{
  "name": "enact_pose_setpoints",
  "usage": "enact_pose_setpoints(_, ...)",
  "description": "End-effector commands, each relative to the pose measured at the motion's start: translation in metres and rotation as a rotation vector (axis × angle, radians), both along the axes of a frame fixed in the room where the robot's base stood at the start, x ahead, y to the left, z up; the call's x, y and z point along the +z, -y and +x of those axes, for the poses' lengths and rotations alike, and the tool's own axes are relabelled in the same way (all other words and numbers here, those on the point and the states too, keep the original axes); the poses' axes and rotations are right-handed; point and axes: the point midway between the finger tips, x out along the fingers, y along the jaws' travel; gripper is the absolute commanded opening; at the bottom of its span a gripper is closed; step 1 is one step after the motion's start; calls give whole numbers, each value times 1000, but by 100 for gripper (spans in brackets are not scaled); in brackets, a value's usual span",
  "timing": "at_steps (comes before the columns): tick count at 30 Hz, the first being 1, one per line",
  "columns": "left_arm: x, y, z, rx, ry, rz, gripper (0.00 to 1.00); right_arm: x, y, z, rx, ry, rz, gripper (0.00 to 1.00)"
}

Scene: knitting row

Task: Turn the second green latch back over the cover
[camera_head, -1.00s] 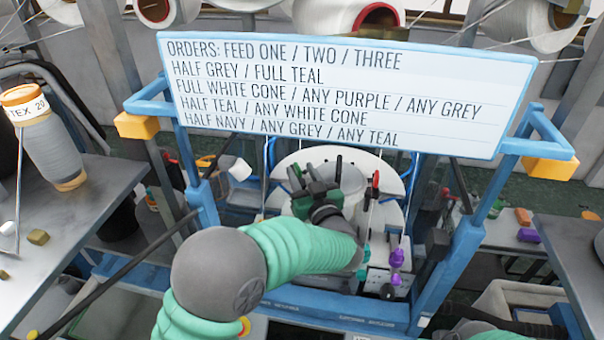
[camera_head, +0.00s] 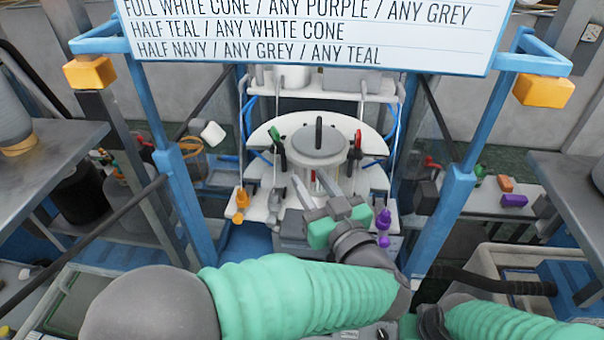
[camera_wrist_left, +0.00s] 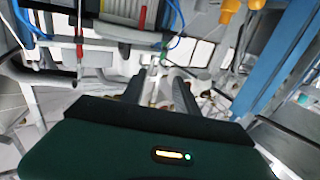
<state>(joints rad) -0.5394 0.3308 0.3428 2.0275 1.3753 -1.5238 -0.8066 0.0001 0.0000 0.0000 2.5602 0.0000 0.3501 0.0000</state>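In the head view a round grey cover (camera_head: 320,147) with an upright black handle sits on a white half-round plate (camera_head: 262,138). My right gripper is not visible.
Blue frame posts (camera_head: 190,195) flank the machine, with an order board (camera_head: 305,35) above. Orange (camera_head: 241,200) and purple (camera_head: 384,222) pieces stand at the plate's front left and right. A side table with a purple block (camera_head: 513,200) is at right.

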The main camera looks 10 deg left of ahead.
Motion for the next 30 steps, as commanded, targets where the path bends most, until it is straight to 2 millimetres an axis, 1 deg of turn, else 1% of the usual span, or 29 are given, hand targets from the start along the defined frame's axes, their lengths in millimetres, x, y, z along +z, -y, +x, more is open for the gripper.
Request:
enact_pose_setpoints(7,1,1,-3,1,-1,1,37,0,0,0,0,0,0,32)
enact_pose_setpoints(8,1,1,-3,1,0,1,36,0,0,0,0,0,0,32)
enact_pose_setpoints(9,0,0,-3,2,0,0,32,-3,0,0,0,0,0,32)
enact_pose_setpoints(11,-3,-2,-3,5,2,-2,32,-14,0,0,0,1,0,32)
enact_pose_setpoints(12,-1,-3,-4,7,4,-3,32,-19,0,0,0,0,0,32)
enact_pose_setpoints(13,1,-3,-4,6,4,-2,32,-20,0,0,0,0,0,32)
enact_pose_setpoints(17,7,-5,2,5,1,1,32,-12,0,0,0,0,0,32)
enact_pose_setpoints(20,8,-15,16,7,-1,2,32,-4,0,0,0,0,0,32)
enact_pose_setpoints(30,10,-60,92,7,0,1,32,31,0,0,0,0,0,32)
